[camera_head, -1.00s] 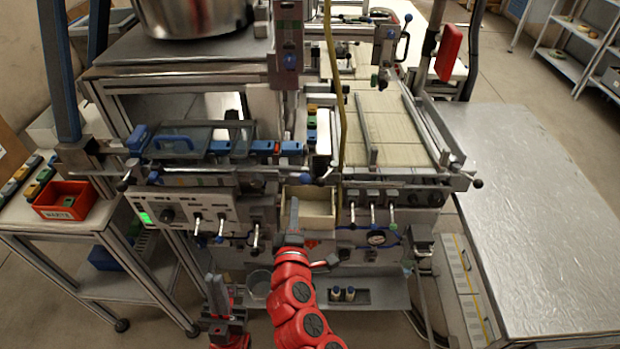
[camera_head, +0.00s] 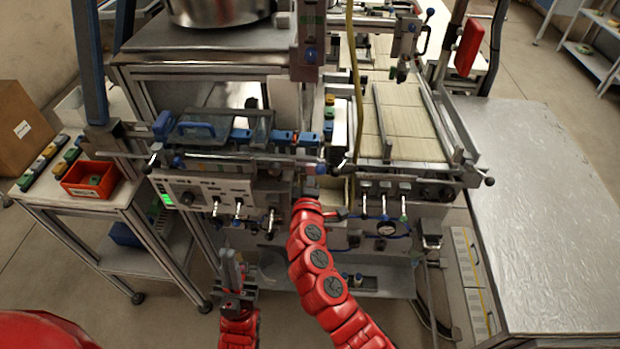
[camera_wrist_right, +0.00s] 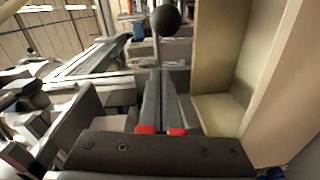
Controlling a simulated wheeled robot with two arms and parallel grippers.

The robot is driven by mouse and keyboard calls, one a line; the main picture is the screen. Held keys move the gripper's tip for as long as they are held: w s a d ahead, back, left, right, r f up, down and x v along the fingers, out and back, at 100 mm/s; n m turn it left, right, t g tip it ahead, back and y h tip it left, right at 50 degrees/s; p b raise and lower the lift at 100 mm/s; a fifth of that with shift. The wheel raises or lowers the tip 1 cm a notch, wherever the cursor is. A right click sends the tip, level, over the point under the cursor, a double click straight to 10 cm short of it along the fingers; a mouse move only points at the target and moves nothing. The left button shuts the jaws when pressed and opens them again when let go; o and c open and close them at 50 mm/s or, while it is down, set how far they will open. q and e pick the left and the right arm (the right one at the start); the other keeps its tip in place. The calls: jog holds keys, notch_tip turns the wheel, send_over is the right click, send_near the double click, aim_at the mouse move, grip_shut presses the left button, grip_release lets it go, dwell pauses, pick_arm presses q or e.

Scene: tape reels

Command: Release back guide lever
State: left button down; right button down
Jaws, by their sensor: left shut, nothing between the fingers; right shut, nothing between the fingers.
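The machine's front panel has several small levers, including three below the conveyor bed (camera_head: 382,203). In the right wrist view a black ball knob on a thin metal rod (camera_wrist_right: 165,20) stands just beyond my right fingertips. I cannot tell which lever is the back guide lever. My right gripper (camera_wrist_right: 160,73) is shut and empty, beside a beige box wall. In the head view my right gripper (camera_head: 309,186) is at the front of the machine, mostly hidden by its own red arm. My left gripper (camera_head: 232,262) is shut and empty, pointing up, low in front of the machine.
A beige open box (camera_wrist_right: 218,60) is close on the right of my right gripper. A red bin (camera_head: 91,180) stands on the left side table. A large metal table (camera_head: 555,210) is on the right. Floor shows at the lower left.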

aim_at(341, 166)
jog(key=d+p, duration=0.1)
jog(key=s+d, duration=0.1)
jog(key=d, duration=0.1)
jog(key=shift+f+p, duration=0.1)
jog(key=shift+p, duration=0.25)
jog(key=shift+s+d, duration=0.1)
jog(key=shift+d, duration=0.25)
jog(key=shift+f, duration=0.2)
jog(key=shift+r, duration=0.1)
jog(key=shift+s+d+y+p, duration=0.1)
jog(key=shift+d+y+p, duration=0.1)
jog(key=shift+y+p, duration=0.25)
jog(key=shift+d+n, duration=0.15)
jog(key=shift+n, duration=0.15)
